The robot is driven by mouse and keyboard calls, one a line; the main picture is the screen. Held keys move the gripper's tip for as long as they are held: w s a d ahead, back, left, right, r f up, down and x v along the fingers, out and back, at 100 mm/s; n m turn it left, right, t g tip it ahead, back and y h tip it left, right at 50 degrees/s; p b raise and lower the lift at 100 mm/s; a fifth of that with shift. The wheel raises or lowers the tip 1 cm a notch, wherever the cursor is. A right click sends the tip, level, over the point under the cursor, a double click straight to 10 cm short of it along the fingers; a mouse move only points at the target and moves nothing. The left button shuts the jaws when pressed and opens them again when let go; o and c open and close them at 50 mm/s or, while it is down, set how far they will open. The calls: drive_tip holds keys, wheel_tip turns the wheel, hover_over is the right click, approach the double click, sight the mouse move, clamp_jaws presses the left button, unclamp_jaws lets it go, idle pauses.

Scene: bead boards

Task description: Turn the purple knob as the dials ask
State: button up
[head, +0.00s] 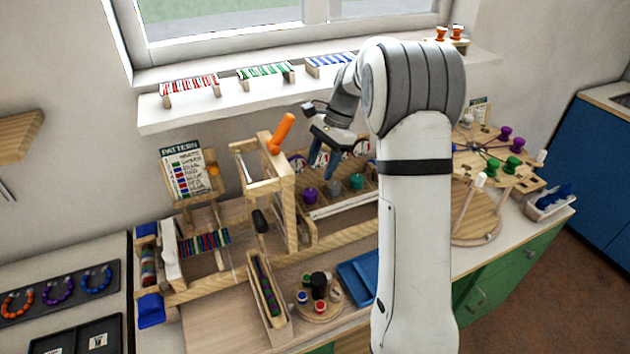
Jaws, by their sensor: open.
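The purple knob (310,196) stands upright at the left end of a row on a wooden board (346,205) in the middle of the bench. A grey knob (333,188) and a teal knob (356,181) stand to its right. White dials, including one at the left (298,163) and one at the right (361,147), show behind the knobs. They are partly hidden by my gripper, and their markings are too small to read. My gripper (322,166) points down above the knob row, near the purple knob and apart from it. It is open and empty.
A wooden frame with an orange handle (281,134) rises just left of the knobs. A blue tray (359,276) lies in front. A round wooden board (500,160) with green and purple pegs stands at right. My arm hides part of the bench.

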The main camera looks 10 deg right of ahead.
sight(310, 192)
drive_tip(key=p+x, duration=0.1)
drive_tip(key=x, duration=0.6)
drive_tip(key=shift+a+f, duration=0.15)
drive_tip(key=shift+f, duration=0.15)
drive_tip(key=shift+c, duration=0.2)
